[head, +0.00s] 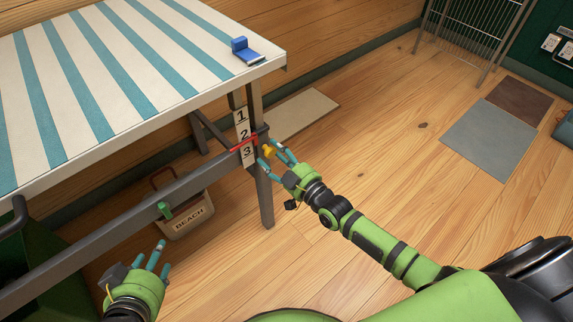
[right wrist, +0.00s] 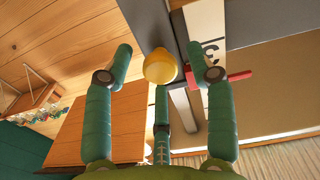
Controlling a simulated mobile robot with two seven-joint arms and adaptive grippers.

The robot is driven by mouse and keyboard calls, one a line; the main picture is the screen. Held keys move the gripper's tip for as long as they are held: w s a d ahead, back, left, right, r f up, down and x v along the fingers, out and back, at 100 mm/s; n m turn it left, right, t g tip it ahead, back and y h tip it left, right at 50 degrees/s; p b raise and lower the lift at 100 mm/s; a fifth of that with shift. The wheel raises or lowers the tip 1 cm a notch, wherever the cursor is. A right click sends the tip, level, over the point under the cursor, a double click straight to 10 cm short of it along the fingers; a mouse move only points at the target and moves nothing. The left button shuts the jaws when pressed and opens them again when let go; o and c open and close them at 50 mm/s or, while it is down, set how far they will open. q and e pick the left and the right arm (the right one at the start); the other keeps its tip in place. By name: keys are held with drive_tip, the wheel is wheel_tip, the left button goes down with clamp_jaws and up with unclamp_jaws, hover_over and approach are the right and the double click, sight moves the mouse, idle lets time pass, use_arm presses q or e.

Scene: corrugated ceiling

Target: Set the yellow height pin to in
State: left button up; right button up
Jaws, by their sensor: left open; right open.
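The yellow height pin (head: 268,151) sits at the grey table leg, beside the number plate (head: 243,136) marked 1, 2 and 3. It also shows in the right wrist view as a round yellow knob (right wrist: 160,67). My right gripper (head: 271,155) is open, with its fingers around the pin. In the right wrist view its side fingers stand apart from the knob on both sides, with a third finger below it. A red pointer (head: 244,145) crosses the plate between 2 and 3. My left gripper (head: 156,257) is open and empty at the lower left.
The striped table top (head: 120,75) carries a blue object (head: 245,52) near its corner. A box labelled BEACH (head: 190,215) stands beneath. Mats (head: 490,140) lie on the open floor at right.

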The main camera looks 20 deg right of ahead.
drive_tip(key=v, duration=1.1)
drive_tip(key=shift+s, duration=0.2)
drive_tip(key=shift+r, duration=0.1)
